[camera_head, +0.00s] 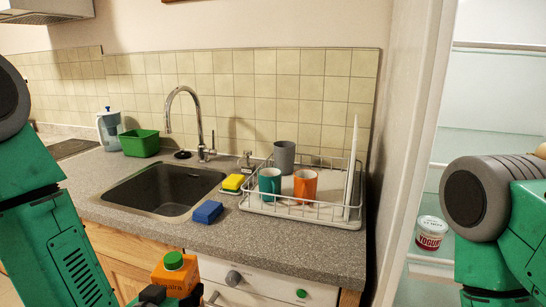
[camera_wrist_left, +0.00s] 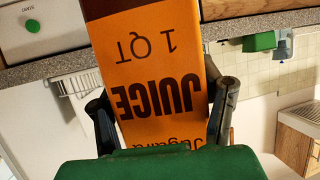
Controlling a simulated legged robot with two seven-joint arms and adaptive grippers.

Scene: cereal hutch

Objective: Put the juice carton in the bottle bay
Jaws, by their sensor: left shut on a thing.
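The juice carton (camera_head: 176,276) is orange with a green cap and shows at the bottom edge of the head view, in front of the counter. My left gripper (camera_head: 170,298) is shut on it, with dark fingers around its sides. In the left wrist view the carton's printed face (camera_wrist_left: 160,50) fills the middle, its lettering upside down, between the two fingers of the left gripper (camera_wrist_left: 164,98). The carton's lower part is cut off in the head view. My right arm shows at the right, but its gripper is out of frame. I cannot make out the bottle bay.
An open fridge (camera_head: 480,118) with glass shelves stands at right, a yogurt tub (camera_head: 430,233) inside. The counter (camera_head: 290,240) holds a sink (camera_head: 165,188), a dish rack (camera_head: 310,213) with several cups and a plate, two sponges (camera_head: 207,212), a green tub (camera_head: 140,143) and a jug (camera_head: 109,130).

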